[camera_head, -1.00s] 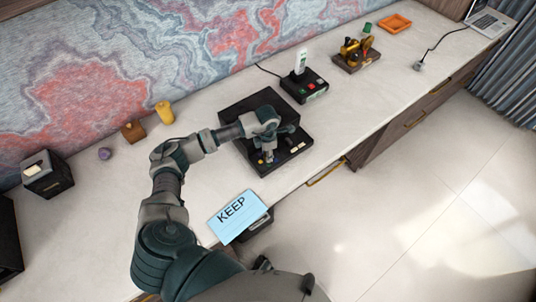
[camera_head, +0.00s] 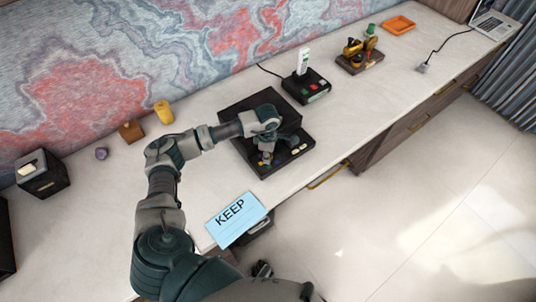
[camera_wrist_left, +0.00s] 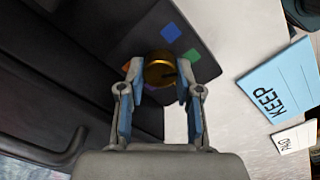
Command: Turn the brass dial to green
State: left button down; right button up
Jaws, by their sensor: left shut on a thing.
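The brass dial (camera_wrist_left: 159,70) shows in the left wrist view between my fingers. Blue (camera_wrist_left: 171,32), green (camera_wrist_left: 192,55) and orange (camera_wrist_left: 128,66) patches lie around it on a dark panel. A dark mark on the dial's face points to the right, roughly toward the green patch's side. My left gripper (camera_wrist_left: 157,84) is shut on the dial, one finger at each side. In the head view my left gripper (camera_head: 267,158) reaches down to the near part of the black unit (camera_head: 238,112) and hides most of the dial.
Yellow and brown pieces lie at the back left. The desk between them is clear.

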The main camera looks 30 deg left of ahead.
pick_arm(q)
jog(key=shift+w+a+r, duration=0.1)
jog(key=c, duration=0.8)
grip_release()
notch_tip(320, 180, up, 12)
jog(key=shift+a+f, duration=0.1)
jog(key=shift+f, duration=0.05)
